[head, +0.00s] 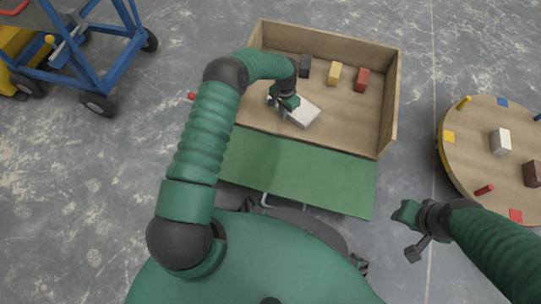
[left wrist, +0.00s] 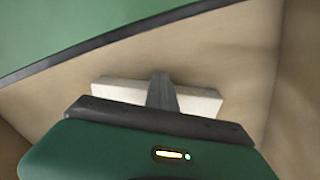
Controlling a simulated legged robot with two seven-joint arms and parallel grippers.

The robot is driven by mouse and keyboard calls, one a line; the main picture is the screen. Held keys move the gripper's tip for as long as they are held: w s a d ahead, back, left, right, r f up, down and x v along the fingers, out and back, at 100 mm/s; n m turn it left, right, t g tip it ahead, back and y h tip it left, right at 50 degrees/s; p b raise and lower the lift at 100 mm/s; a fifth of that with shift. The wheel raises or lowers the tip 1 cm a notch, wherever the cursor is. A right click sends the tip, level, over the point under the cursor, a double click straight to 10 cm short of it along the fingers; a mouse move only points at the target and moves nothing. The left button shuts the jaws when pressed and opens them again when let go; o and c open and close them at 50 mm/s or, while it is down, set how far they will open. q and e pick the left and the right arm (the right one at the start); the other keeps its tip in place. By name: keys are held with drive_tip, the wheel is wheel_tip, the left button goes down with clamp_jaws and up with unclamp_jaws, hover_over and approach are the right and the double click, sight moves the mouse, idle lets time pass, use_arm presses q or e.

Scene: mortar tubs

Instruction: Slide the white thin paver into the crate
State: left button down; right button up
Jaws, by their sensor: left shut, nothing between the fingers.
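The white thin paver (head: 304,114) lies flat on the floor of the wooden crate (head: 391,105), near its open front edge. It also shows in the left wrist view (left wrist: 205,103), partly hidden behind my gripper. My left gripper (head: 287,103) is shut and empty, its fingers at the paver's upper left part in the head view. Whether the fingers touch the paver I cannot tell. My right gripper (head: 411,232) is outside the crate, above the grey floor, with nothing seen in it; its fingers look spread.
A dark block (head: 306,66), a yellow block (head: 335,74) and a red block (head: 362,80) stand in the crate's back part. A green board (head: 300,170) adjoins its front. A round wooden table (head: 480,150) with blocks and pegs is at right. A blue cart (head: 85,55) stands at upper left.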

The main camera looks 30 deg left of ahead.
use_arm(q)
drive_tip(key=shift+w+a+b, duration=0.1)
drive_tip(key=shift+w+b, duration=0.5)
drive_tip(key=shift+w, duration=0.05)
wheel_tip(320, 180, up, 9)
drive_tip(key=s+p, duration=0.2)
drive_tip(key=p, duration=0.8)
drive_tip(key=shift+d+p, duration=0.25)
drive_tip(key=shift+p, duration=0.05)
drive_tip(key=s+d+r+t+p, duration=0.1)
drive_tip(key=s+d+r+p, duration=0.2)
drive_tip(key=r, duration=0.7)
drive_tip(key=s+d+r+p, duration=0.25)
drive_tip(key=s+r, duration=0.25)
drive_tip(key=r, duration=0.5)
drive_tip(key=s+d+r+n+t+p, duration=0.1)
drive_tip(key=s+r+n, duration=0.1)
drive_tip(key=s+r, duration=0.45)
drive_tip(key=s+d+r+n+t+p, duration=0.15)
drive_tip(key=s+r, duration=0.25)
drive_tip(key=s, duration=0.6)
wheel_tip(320, 180, up, 37)
drive_tip(key=p, duration=3.7)
drive_tip(key=shift+a+g+p, duration=0.25)
drive_tip(key=shift+g+p, duration=0.15)
drive_tip(key=shift+g, duration=0.05)
